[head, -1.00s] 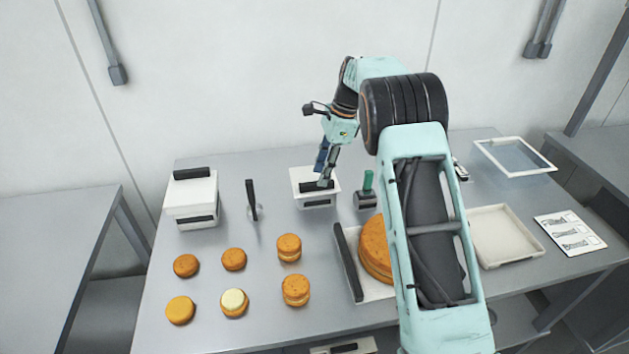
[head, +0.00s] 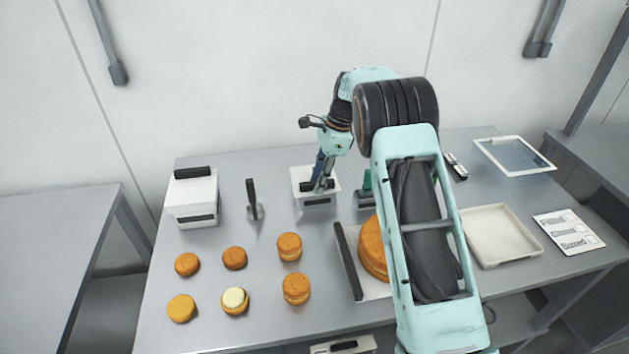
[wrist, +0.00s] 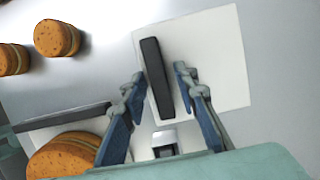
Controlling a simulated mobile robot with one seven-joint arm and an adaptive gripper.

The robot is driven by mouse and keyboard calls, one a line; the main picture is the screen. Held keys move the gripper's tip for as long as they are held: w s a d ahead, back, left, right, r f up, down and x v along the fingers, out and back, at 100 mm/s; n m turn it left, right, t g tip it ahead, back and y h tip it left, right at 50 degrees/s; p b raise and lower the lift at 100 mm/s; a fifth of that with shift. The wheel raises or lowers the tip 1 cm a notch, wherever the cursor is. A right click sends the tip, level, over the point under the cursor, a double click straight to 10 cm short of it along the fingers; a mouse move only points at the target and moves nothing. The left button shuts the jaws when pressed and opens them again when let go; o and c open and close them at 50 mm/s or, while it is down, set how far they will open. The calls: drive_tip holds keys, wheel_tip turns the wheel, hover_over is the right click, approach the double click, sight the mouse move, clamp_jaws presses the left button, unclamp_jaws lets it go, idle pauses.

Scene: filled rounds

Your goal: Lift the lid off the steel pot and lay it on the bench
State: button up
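No round steel pot shows. A white square container (head: 319,202) with a pale lid and a black bar handle (wrist: 155,75) stands at the back middle of the bench. My gripper (head: 320,185) is over this container, pointing down. In the wrist view my gripper (wrist: 158,88) is open, with one blue-grey finger on each side of the black handle. Gaps show between the fingers and the handle; the height of the fingertips against it is hard to tell. A second white container (head: 192,208) with a black-handled lid stands at the back left.
A black-handled tool (head: 252,198) stands between the containers, a green-handled tool (head: 367,181) right of mine. Several round cakes (head: 235,258) lie front left. A tray with larger orange rounds (head: 373,247) is partly behind my arm. An empty tray (head: 500,235) and a framed clear panel (head: 513,156) lie right.

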clamp_jaws()
drive_tip(key=shift+r, duration=0.25)
wheel_tip(320, 180, up, 3)
drive_tip(key=shift+r+b, duration=0.1)
drive_tip(key=shift+b, duration=0.2)
drive_tip(key=s+d+r, duration=0.2)
drive_tip(key=s+r, duration=0.4)
drive_tip(key=r, duration=0.1)
drive_tip(key=s+d+r+p, duration=0.1)
drive_tip(key=s+d+r, duration=0.2)
drive_tip(key=s+r, duration=0.4)
drive_tip(key=shift+d+r, duration=0.15)
drive_tip(key=shift+r, duration=0.15)
idle(0.3)
